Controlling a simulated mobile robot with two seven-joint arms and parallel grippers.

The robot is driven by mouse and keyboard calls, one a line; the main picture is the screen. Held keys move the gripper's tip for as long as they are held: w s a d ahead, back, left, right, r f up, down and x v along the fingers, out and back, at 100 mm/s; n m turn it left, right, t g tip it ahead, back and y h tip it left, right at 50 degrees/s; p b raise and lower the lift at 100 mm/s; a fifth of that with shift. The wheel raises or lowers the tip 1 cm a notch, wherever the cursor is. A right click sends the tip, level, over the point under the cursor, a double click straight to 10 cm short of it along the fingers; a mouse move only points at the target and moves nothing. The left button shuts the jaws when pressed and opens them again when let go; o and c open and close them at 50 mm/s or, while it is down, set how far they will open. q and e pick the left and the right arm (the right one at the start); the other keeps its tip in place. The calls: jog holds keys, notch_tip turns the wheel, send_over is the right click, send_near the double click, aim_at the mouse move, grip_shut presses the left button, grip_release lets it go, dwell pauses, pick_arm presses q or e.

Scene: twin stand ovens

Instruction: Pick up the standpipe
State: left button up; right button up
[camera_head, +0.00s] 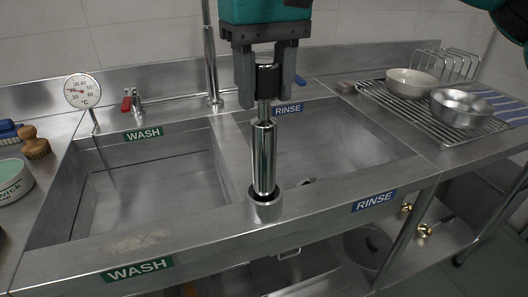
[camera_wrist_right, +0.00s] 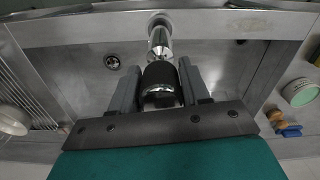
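The standpipe (camera_head: 264,155) is a shiny metal tube with a thin neck and a black top. It stands upright at the front of the divider between the two basins, its foot inside a short metal collar (camera_head: 265,207). My right gripper (camera_head: 267,82) points down from above, its two grey fingers on either side of the black top and seemingly pressed against it. In the right wrist view the black top of the standpipe (camera_wrist_right: 160,78) sits between the fingers, with the metal tube beyond it. My left gripper is not in view.
The wash basin (camera_head: 150,195) is left and the rinse basin (camera_head: 335,150) right. A dial thermometer (camera_head: 82,91), a red-handled tap (camera_head: 127,104) and a vertical pipe (camera_head: 211,60) stand at the back. Bowls (camera_head: 411,83) sit on the right rack; brushes (camera_head: 35,146) lie left.

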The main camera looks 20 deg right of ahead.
grip_shut()
jog(key=shift+r, duration=0.1)
dwell(0.4)
